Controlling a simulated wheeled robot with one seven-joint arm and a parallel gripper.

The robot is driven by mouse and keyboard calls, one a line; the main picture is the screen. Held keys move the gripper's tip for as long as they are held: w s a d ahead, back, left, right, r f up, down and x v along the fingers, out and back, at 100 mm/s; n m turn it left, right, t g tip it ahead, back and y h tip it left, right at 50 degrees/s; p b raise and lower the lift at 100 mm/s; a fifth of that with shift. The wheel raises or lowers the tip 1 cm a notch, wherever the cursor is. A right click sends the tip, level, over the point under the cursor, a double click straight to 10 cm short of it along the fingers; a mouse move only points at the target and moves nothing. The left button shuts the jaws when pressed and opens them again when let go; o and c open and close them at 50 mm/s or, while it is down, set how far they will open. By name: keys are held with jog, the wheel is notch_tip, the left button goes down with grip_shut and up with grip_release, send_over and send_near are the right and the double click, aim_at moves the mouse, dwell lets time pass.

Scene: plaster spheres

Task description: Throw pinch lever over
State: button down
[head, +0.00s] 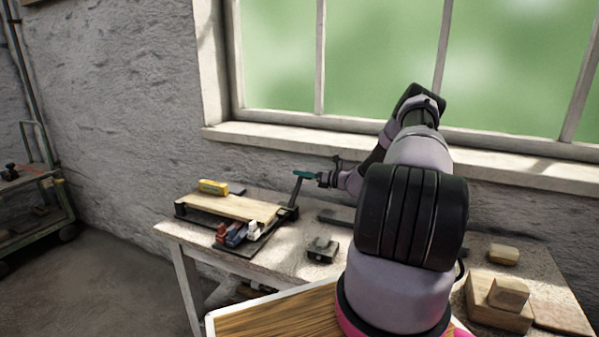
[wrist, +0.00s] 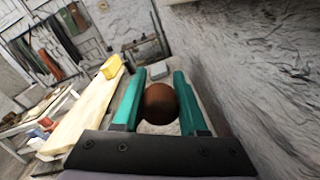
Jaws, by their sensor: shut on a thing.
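The pinch lever (head: 296,192) is a dark arm at the right end of a low fixture on the table. It stands nearly upright in the head view. Its brown round knob (wrist: 158,103) shows in the wrist view between my teal fingers. My gripper (head: 305,175) reaches the lever's top from the right and is shut on the knob; it also shows in the wrist view (wrist: 160,98). The fixture carries a pale wooden board (head: 228,206), also seen in the wrist view (wrist: 88,112). The lever's shaft is hidden below the knob in the wrist view.
A yellow block (head: 213,187) sits at the board's back edge. Small red, blue and white pieces (head: 236,233) stand at its front. A grey metal block (head: 322,249) lies on the table (head: 290,262). The wall and window sill (head: 300,141) are close behind.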

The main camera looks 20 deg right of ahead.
jog(key=shift+w+d+f+m, duration=0.2)
jog(key=shift+d+f+m, duration=0.1)
jog(key=shift+f, duration=0.15)
jog(key=shift+w+d+f+m, duration=0.15)
jog(key=shift+f+m, duration=0.15)
jog(key=shift+f, duration=0.2)
jog(key=shift+c, duration=2.3)
grip_release()
jog(key=v, duration=1)
jog(key=shift+s+d, duration=0.25)
jog(key=shift+d, duration=0.05)
